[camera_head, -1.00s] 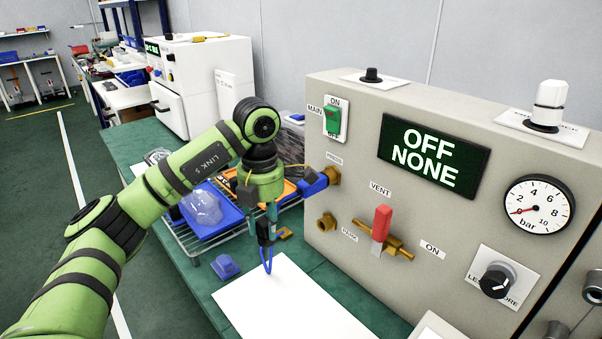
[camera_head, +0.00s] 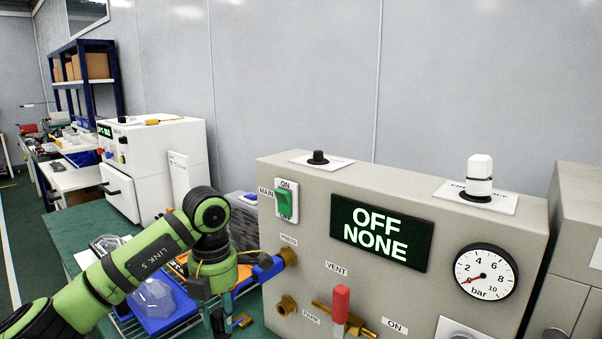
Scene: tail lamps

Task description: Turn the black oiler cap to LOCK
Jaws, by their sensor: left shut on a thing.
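The grey panel box (camera_head: 305,243) fills the middle right. On its top are a black knob (camera_head: 318,158) on a white label at the left and a white bottle-like part (camera_head: 479,170) with a black collar (camera_head: 478,196) at the right. The label (camera_head: 510,204) by the collar is partly hidden and seems to end in LOCK. I cannot tell for sure which is the oiler cap. My right gripper is not in view.
The panel has a green switch (camera_head: 284,204), a display (camera_head: 381,232) reading OFF NONE, a gauge (camera_head: 486,275) near zero and a red vent lever (camera_head: 341,303). Brass ports project near my left gripper. A blue tray (camera_head: 163,309) lies below the arm. Space above the panel is clear.

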